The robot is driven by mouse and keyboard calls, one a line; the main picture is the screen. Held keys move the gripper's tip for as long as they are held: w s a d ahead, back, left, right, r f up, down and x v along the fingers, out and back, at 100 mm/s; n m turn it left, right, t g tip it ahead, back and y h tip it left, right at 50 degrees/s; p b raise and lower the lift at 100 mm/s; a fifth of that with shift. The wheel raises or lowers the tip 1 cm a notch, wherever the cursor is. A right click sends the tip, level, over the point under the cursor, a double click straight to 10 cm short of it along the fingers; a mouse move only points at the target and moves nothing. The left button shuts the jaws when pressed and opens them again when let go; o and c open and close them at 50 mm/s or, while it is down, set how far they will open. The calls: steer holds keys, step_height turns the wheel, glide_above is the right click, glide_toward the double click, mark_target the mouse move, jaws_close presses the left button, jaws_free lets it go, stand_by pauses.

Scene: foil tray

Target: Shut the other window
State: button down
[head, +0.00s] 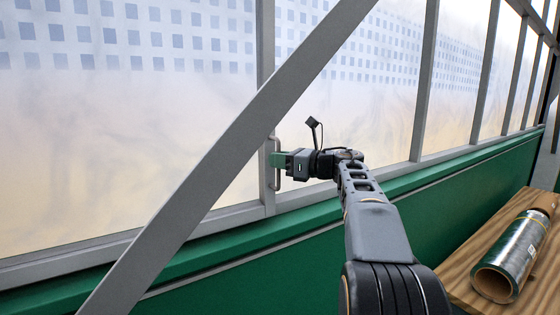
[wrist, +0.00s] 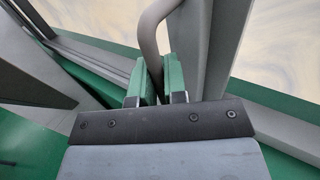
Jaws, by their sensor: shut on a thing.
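A window (head: 120,140) with a grey frame and hazy panes fills the left and middle of the head view. A grey bar handle (head: 277,160) stands upright on its frame post, left of centre. My gripper (head: 274,160) is at this handle, with its green fingers around it. In the wrist view the handle (wrist: 152,40) passes between the two green fingers of my gripper (wrist: 160,80), which are shut on it. The handle's lower part is hidden behind the fingers. I cannot tell whether the window is fully shut.
A diagonal grey beam (head: 220,160) crosses in front of the window, left of my arm. A green sill (head: 440,172) runs below the panes. At the lower right a wooden table (head: 460,268) bears a foil roll (head: 515,255).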

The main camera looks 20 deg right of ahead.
steer(key=shift+d, duration=0.1)
steer(key=c, duration=1.2)
jaws_free()
steer(key=shift+d, duration=0.2)
steer(key=shift+a, duration=0.15)
steer(key=b+v, duration=0.4)
steer(key=v, duration=0.9)
steer(key=shift+s+d, duration=0.3)
